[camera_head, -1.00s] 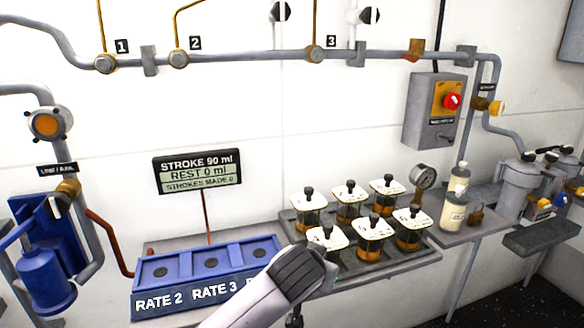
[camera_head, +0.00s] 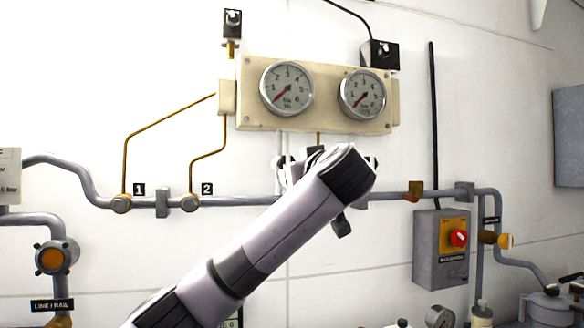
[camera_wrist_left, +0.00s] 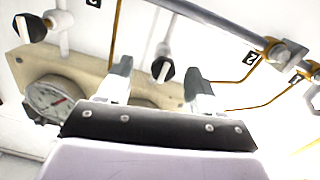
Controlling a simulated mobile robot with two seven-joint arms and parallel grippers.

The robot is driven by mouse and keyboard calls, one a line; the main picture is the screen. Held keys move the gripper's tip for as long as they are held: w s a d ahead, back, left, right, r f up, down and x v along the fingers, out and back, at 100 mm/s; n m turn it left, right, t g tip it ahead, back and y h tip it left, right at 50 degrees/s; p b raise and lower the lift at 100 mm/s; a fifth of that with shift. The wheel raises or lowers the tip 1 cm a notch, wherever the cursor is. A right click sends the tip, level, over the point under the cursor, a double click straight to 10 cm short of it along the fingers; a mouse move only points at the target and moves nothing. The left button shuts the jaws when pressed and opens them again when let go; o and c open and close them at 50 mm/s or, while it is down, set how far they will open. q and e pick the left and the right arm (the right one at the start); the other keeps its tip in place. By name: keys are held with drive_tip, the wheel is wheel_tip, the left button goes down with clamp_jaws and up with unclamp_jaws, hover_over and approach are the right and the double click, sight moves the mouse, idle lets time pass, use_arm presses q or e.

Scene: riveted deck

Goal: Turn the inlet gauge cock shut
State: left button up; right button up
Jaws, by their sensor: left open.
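Two gauge cocks with black-and-white knobs hang below the gauge panel (camera_head: 327,113). In the left wrist view one cock (camera_wrist_left: 162,69) shows between my fingertips, without clear contact, and the other cock (camera_wrist_left: 30,27) is at the upper left. No readable name marks either as inlet. My left gripper (camera_head: 303,168) is open and empty in front of the panel's lower edge, largely hidden by its wrist; its fingers also show in the left wrist view (camera_wrist_left: 160,80). My right gripper is out of view.
Two round gauges, left (camera_head: 287,88) and right (camera_head: 362,94), sit on the panel. A grey pipe (camera_head: 90,190) runs along the wall behind my arm. A grey box with a red knob (camera_head: 458,238) stands to the right.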

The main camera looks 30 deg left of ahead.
sight(288, 161)
use_arm(q)
drive_tip(key=r, duration=0.1)
drive_tip(key=a, duration=0.1)
drive_tip(key=r+n+y, duration=0.1)
drive_tip(key=shift+s+a+r, duration=0.2)
drive_tip(key=shift+a+r, duration=0.05)
drive_tip(key=shift+r, duration=0.1)
drive_tip(key=p+x, duration=0.2)
drive_tip(key=x, duration=0.3)
drive_tip(key=shift+p, duration=0.35)
drive_tip(key=shift+w+a+f, duration=0.2)
drive_tip(key=shift+w+a, duration=0.25)
drive_tip(key=c, duration=1.1)
